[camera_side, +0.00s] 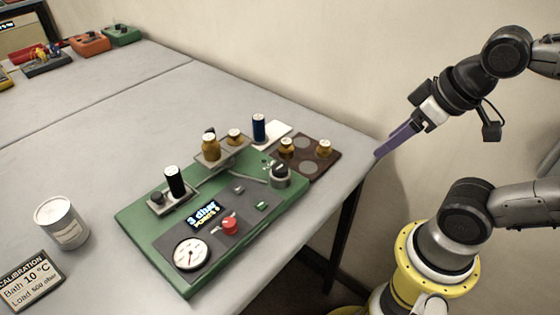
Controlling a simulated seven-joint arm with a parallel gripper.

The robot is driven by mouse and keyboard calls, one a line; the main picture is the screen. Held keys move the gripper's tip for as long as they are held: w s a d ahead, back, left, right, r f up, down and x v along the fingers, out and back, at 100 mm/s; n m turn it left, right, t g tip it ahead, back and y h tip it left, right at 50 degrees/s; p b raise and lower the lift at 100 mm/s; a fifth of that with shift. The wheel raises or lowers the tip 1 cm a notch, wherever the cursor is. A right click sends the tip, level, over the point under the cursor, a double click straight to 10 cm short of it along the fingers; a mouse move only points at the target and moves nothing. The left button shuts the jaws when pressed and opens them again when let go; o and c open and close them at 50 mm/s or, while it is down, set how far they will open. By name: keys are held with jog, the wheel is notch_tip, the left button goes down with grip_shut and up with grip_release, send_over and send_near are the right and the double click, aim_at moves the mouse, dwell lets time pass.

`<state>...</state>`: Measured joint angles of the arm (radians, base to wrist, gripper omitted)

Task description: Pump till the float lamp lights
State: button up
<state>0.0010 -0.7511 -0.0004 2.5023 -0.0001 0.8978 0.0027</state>
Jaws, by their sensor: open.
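A green panel (143,228) lies on the table, seen from the side. On it are a round white gauge (191,253), a red knob (230,227), a lit display (204,214) reading about 3 dbar, and a black-topped knob (280,174). A black cylinder with a white top (174,182) stands on a small grey plate at the left. A small green block (262,206) and a dark one (238,188) sit mid-panel; I cannot tell which part is the float lamp or whether it is lit. My gripper (380,154) is open, right of the panel by the table edge, touching nothing.
Brass weights (211,148) stand on a raised plate; others (286,147) sit on a brown tray (306,171). A blue cylinder (259,128) stands behind. A white can (62,223) and a calibration card (30,282), bath 10 °C, are left.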

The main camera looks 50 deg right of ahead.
grip_shut()
dwell(1.6)
